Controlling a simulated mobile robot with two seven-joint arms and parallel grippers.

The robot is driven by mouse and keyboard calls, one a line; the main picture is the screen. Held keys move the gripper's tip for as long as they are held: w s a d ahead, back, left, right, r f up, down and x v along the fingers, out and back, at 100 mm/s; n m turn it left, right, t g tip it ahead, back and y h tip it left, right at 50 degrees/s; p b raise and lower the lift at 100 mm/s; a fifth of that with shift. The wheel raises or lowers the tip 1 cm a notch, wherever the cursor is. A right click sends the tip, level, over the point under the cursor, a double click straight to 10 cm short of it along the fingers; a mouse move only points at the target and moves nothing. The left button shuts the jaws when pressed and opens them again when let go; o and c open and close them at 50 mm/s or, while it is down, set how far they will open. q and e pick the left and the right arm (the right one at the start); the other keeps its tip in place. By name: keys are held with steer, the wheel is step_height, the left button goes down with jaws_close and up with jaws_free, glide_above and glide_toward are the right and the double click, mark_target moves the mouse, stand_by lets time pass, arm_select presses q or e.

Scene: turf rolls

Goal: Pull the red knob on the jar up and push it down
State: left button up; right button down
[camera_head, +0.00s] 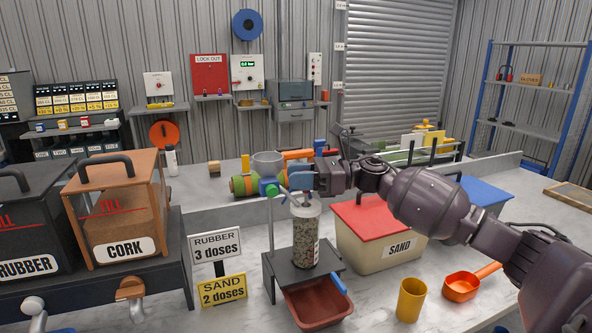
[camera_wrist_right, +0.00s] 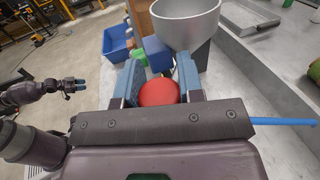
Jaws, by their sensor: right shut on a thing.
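The clear jar (camera_head: 305,238), full of speckled grains, stands upright on a dark stand under a grey funnel (camera_head: 267,162). My right gripper (camera_head: 298,182) is above the jar, at its top. In the right wrist view the red knob (camera_wrist_right: 158,93) sits between the two blue fingers of this gripper (camera_wrist_right: 157,85), which are shut on it. In the head view the gripper hides the knob. My left gripper (camera_wrist_right: 76,86) shows small at the left of the right wrist view, away from the jar; its opening is too small to judge.
A reddish tray (camera_head: 318,308) with a blue handle lies in front of the stand. A sand box (camera_head: 388,255) with a red lid, a yellow cup (camera_head: 411,299) and an orange scoop (camera_head: 462,287) are to the right. Signs (camera_head: 216,246) and cork and rubber bins (camera_head: 115,205) are to the left.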

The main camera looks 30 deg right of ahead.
step_height(320, 180, down, 2)
steer(key=shift+f+b, duration=0.25)
steer(key=shift+b, duration=0.05)
steer(key=shift+r, duration=0.1)
steer(key=c, duration=0.8)
jaws_free()
steer(key=shift+o, duration=0.2)
steer(key=v, duration=1)
steer(key=shift+s+d, duration=0.15)
steer(key=shift+d, duration=0.25)
steer(key=shift+r, duration=0.1)
